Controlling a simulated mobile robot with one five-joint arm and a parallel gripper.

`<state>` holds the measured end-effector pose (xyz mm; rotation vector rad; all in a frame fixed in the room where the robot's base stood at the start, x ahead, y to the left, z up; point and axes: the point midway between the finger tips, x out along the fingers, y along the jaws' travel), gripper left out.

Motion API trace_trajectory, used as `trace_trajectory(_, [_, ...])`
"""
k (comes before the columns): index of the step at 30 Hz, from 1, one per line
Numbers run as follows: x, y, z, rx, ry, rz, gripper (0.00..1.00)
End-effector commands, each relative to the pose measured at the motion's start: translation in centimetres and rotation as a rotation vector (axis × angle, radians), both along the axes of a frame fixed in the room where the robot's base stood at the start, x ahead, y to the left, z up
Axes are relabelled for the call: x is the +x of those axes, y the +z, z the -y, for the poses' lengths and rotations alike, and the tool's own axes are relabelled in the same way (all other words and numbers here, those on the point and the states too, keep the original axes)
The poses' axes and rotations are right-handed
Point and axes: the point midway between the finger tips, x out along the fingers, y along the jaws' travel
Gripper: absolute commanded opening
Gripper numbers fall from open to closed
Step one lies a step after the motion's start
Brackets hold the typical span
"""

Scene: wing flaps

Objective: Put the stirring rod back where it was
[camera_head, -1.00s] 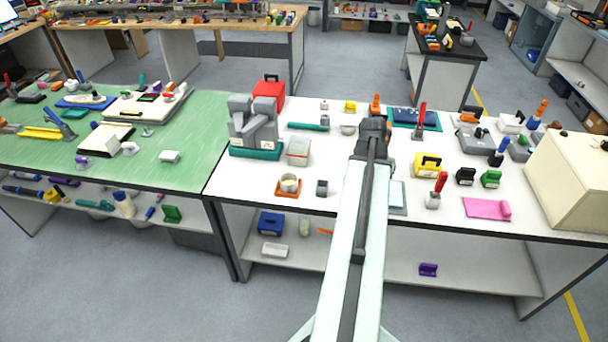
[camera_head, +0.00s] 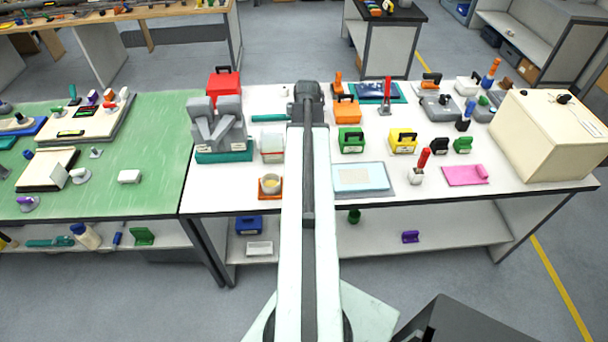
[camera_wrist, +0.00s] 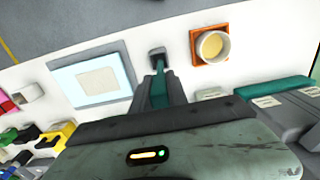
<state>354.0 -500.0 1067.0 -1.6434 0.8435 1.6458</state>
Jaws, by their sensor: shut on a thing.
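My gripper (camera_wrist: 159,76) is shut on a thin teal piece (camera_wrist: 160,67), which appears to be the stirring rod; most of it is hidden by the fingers. The fingertips point at a small grey block (camera_wrist: 157,51) with a dark top on the white table. The teal piece lines up with the block in the wrist view. I cannot tell whether it touches or enters the block. In the head view my arm hides the block, the fingertips and the rod.
A cup on an orange mat (camera_head: 260,194) stands beside the grey block. A pale blue-framed panel (camera_head: 362,178) lies on its other side. A white holder with a red handle (camera_head: 417,174) and a pink mat (camera_head: 465,176) are farther right. The grey two-column apparatus (camera_head: 217,130) stands behind.

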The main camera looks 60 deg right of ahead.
Motion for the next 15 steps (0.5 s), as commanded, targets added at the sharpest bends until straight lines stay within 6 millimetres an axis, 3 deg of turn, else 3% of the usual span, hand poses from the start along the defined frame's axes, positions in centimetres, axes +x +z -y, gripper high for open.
trace_trajectory(1, [0.0,-1.4,0.0,0.0,0.0,0.0,0.0])
trace_trajectory(5, [0.0,-1.1,0.0,0.0,0.0,0.0,0.0])
trace_trajectory(12, [0.0,-4.8,-0.1,0.0,0.001,0.0,0.0])
trace_trajectory(15, [0.1,-5.0,-0.1,-0.001,0.001,-0.001,0.0])
